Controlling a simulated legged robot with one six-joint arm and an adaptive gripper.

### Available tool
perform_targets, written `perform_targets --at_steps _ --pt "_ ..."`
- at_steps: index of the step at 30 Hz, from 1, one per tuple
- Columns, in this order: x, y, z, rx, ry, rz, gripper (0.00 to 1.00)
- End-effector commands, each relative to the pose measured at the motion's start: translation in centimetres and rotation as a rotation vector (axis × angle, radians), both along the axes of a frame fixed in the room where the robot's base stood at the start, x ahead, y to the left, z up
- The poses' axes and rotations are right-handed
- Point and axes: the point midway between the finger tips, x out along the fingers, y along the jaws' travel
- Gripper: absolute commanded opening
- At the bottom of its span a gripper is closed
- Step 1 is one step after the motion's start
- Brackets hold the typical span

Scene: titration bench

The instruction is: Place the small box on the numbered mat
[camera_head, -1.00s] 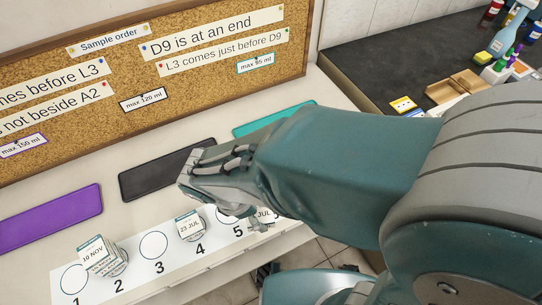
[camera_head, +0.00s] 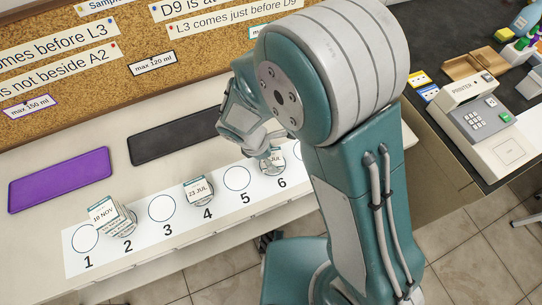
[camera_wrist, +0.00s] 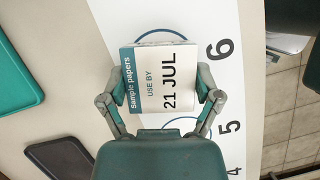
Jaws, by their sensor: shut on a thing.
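The numbered mat (camera_head: 150,236) is a white strip with numbered circles along the bench's front. My gripper (camera_wrist: 160,92) is shut on a small white box (camera_wrist: 163,77) labelled "21 JUL", with a teal "Sample papers" band. In the wrist view the box covers part of the circle by 6, and the circle by 5 shows below it. In the head view the gripper (camera_head: 268,158) and box (camera_head: 278,160) are near circle 6, partly hidden by my arm. I cannot tell whether the box touches the mat. A "10 NOV" item (camera_head: 106,215) stands at 2 and a "23 JUL" item (camera_head: 198,191) at 4.
A purple mat (camera_head: 60,179) and a black mat (camera_head: 172,141) lie behind the strip; a teal mat (camera_wrist: 25,85) shows in the wrist view. A corkboard (camera_head: 90,90) with notes stands behind. A printer (camera_head: 485,120) sits on the dark counter at right. Circles 1, 3 and 5 look empty.

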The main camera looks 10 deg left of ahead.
Motion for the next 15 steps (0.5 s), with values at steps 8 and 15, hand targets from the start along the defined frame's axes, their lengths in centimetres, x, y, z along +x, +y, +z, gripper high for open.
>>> perform_targets --at_steps 8,15 --pt "-0.01 0.07 -0.43 0.0 -0.002 -0.001 0.34" --pt "-0.02 0.19 -0.63 -0.001 -0.001 -0.001 1.0"
